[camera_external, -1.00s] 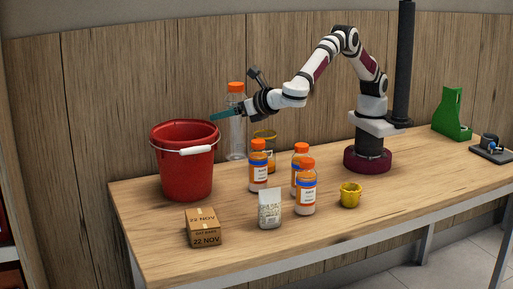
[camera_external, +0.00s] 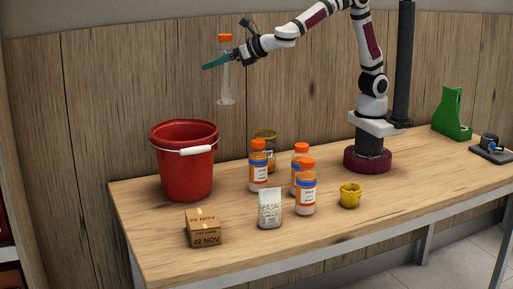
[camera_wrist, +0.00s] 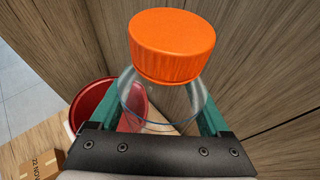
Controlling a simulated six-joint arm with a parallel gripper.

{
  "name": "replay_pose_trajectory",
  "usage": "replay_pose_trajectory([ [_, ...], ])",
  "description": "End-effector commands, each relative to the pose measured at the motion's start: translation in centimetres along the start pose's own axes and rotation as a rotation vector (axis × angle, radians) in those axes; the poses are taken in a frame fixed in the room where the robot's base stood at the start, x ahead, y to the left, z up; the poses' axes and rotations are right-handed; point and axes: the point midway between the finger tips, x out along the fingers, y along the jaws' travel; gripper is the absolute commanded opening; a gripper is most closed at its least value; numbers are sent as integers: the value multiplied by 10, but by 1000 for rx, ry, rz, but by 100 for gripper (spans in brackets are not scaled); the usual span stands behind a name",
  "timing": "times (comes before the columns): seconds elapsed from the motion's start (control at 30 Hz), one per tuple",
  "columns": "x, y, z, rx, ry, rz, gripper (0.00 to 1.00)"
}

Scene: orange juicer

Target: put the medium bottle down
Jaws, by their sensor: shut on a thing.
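A clear, empty-looking bottle with an orange cap (camera_external: 225,80) hangs upright in the air above the back of the table, right of and higher than the red bucket. My gripper (camera_external: 217,62) is shut on it just below the cap. In the wrist view, the bottle's orange cap (camera_wrist: 172,45) fills the upper middle. The teal fingers stand on both sides of the clear bottle (camera_wrist: 160,100). Three smaller orange-capped bottles with labels stand on the table: one at left (camera_external: 258,166), one at back right (camera_external: 299,170), one in front (camera_external: 307,188).
The red bucket (camera_external: 184,170) stands on the table's left part, and a glass jar (camera_external: 265,142) stands behind the labelled bottles. The wooden wall (camera_external: 110,100) is close behind.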

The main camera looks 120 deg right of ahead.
Motion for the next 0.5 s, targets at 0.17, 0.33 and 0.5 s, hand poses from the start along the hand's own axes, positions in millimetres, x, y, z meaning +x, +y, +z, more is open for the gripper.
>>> replay_pose_trajectory([
  [0.17,-3,-36,-24,-30,1,58,27],
  [0.33,12,-35,-60,-34,5,61,27],
  [0.5,24,-35,-89,-35,6,59,27],
])
